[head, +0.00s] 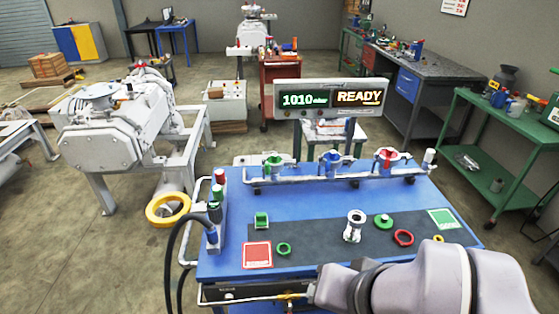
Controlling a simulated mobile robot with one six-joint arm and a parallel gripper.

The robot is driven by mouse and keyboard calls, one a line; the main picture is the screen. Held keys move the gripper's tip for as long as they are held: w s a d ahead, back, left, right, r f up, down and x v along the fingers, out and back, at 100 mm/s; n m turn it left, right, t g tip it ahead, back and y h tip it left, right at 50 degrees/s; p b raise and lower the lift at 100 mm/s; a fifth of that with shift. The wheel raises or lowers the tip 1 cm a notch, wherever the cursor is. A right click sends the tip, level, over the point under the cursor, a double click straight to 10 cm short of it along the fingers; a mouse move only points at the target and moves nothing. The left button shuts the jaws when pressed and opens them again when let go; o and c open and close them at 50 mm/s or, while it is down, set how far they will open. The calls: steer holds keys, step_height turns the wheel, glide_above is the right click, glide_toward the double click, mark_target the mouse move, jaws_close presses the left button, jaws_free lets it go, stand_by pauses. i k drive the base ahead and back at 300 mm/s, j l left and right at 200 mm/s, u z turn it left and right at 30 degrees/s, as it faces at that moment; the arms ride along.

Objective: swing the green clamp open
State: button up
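A green fitting (273,164) sits at the left port of the white pipe manifold (325,177) at the back of the blue table (214,262). Blue (332,161) and red (388,160) fittings sit to its right. A small green block-like part (261,220) lies on the dark mat, left of centre. These are too small to tell which is the clamp or whether it is shut. My gripper (330,291) is low at the table's front edge, well apart from both green parts. Its fingers are too dark and small to read.
On the mat are a green ring (284,249), a silver flanged piece (354,226), a green disc (383,221) and a red ring (403,238). A red card (257,255) and a green card (445,219) lie at the sides. A post with coloured knobs (217,200) stands left.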

mark_target(269, 168)
steer(key=i+j+z, duration=0.1)
steer(key=i+j, duration=0.2)
steer(key=j, duration=0.15)
steer(key=i+l+u, duration=0.1)
steer(key=i+l, duration=0.3)
steer(key=i, duration=0.15)
